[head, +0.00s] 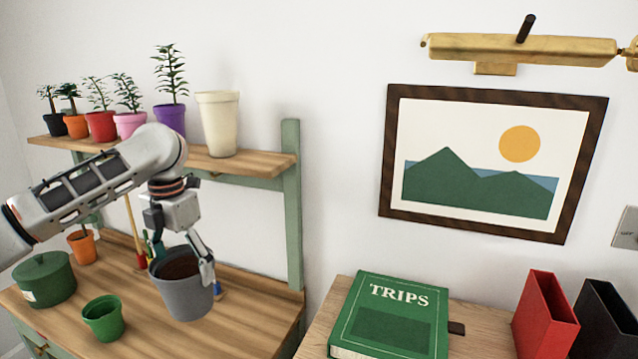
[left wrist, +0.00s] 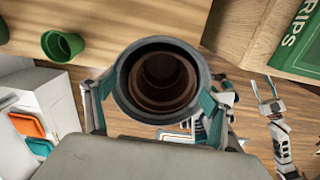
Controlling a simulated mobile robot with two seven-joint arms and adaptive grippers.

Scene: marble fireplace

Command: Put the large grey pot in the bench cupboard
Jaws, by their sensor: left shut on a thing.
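The large grey pot (head: 188,301) is held upright in my left gripper (head: 180,262), one finger on each side of it. In the left wrist view the pot (left wrist: 119,88) shows from above, brown inside, between the fingers of the left gripper (left wrist: 155,108). It is in the air, over the floor by the bench's edge in that view. The green wooden bench (head: 240,325) stands at left, with a drawer front (head: 38,343) low at the left. I cannot make out the cupboard's opening. My right gripper (left wrist: 265,95) shows at the right of the wrist view; its jaw state is unclear.
A green lidded pot (head: 45,281) and a small green pot (head: 104,319) stand on the bench. Several potted plants and a cream pot (head: 218,124) line the shelf above. A green book (head: 392,318) lies on a table at right. A white unit (left wrist: 55,105) with coloured trays stands lower left.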

